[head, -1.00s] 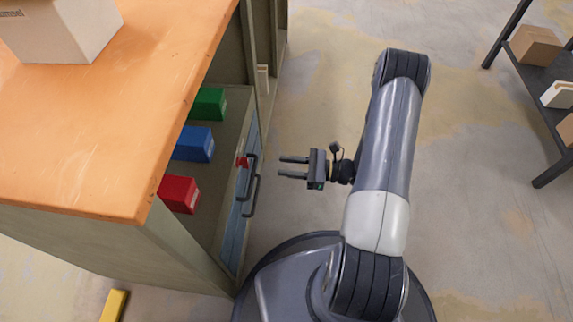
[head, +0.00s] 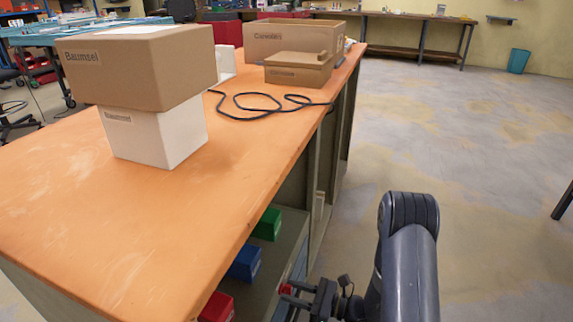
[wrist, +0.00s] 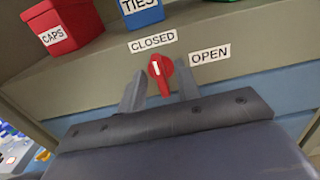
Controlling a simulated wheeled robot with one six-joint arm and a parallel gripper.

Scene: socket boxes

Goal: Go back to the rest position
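My gripper (head: 294,297) is at the lower edge of the head view, beside the front of the workbench cabinet. The knob also shows in the head view (head: 286,289), close to the fingertips in the picture.
Red (head: 217,308), blue (head: 245,262) and green (head: 267,224) boxes sit in the cabinet. The orange bench top (head: 120,215) carries cardboard boxes (head: 140,65) and a black cable (head: 262,112). Open floor (head: 480,160) lies to the right.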

